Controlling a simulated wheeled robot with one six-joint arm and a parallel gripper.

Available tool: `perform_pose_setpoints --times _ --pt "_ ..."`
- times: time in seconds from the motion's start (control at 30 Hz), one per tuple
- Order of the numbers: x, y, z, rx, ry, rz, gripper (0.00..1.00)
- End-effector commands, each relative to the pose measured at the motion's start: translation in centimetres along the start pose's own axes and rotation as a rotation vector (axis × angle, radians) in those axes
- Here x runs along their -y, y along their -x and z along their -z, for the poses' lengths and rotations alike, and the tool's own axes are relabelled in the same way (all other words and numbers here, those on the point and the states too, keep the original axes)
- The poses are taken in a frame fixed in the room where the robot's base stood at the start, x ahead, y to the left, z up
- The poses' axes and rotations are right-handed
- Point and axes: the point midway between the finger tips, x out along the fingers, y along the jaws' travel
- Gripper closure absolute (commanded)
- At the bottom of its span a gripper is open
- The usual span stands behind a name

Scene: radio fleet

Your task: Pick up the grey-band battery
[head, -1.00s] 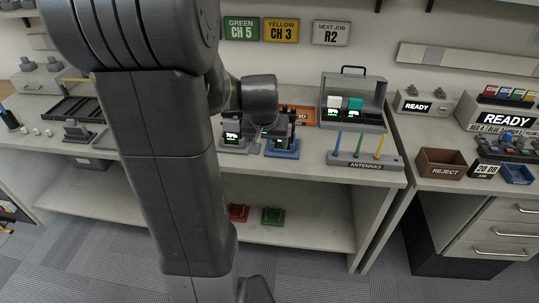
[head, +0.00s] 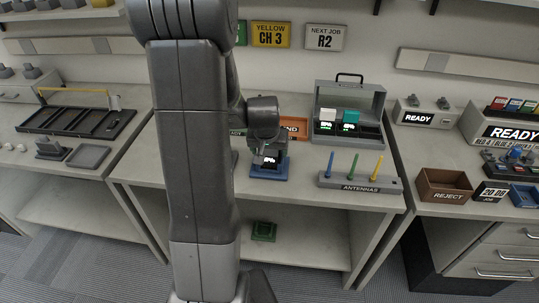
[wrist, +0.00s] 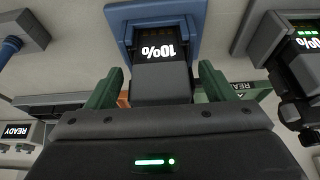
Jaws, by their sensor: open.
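A dark battery-like block (wrist: 163,75) with a lit 10% screen sits in a blue holder (wrist: 194,17) in the wrist view. I cannot make out a grey band on it. My gripper (wrist: 160,78) is open, with one green finger on each side of the block; I cannot tell whether they touch it. In the head view the blue holder (head: 269,174) stands near the bench's front edge, and my gripper (head: 266,148) is over it, partly hiding the block. A second block with a lit screen (wrist: 307,43) sits in a grey holder (wrist: 258,28) at the wrist view's right.
The antenna rack (head: 361,187) stands right of the blue holder. Behind them is an open grey case (head: 324,101) holding white-topped and teal-topped units. My arm hides part of the bench to the left.

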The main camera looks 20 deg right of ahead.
Motion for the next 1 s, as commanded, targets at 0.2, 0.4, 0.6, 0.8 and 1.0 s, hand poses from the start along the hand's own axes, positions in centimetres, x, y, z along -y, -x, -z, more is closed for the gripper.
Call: perform_pose_setpoints --times 0.2,0.4,0.6,0.8,1.0 --pt "0.0 0.0 0.0 0.0 -0.001 0.0 0.26" --pt "0.0 0.0 0.0 0.0 -0.001 0.0 0.65" --pt "0.0 0.0 0.0 -0.001 -0.001 0.0 0.75" --pt "0.0 0.3 0.2 -0.002 -0.001 0.0 0.75" --pt "0.0 1.9 0.9 -0.003 -0.002 0.0 0.75"
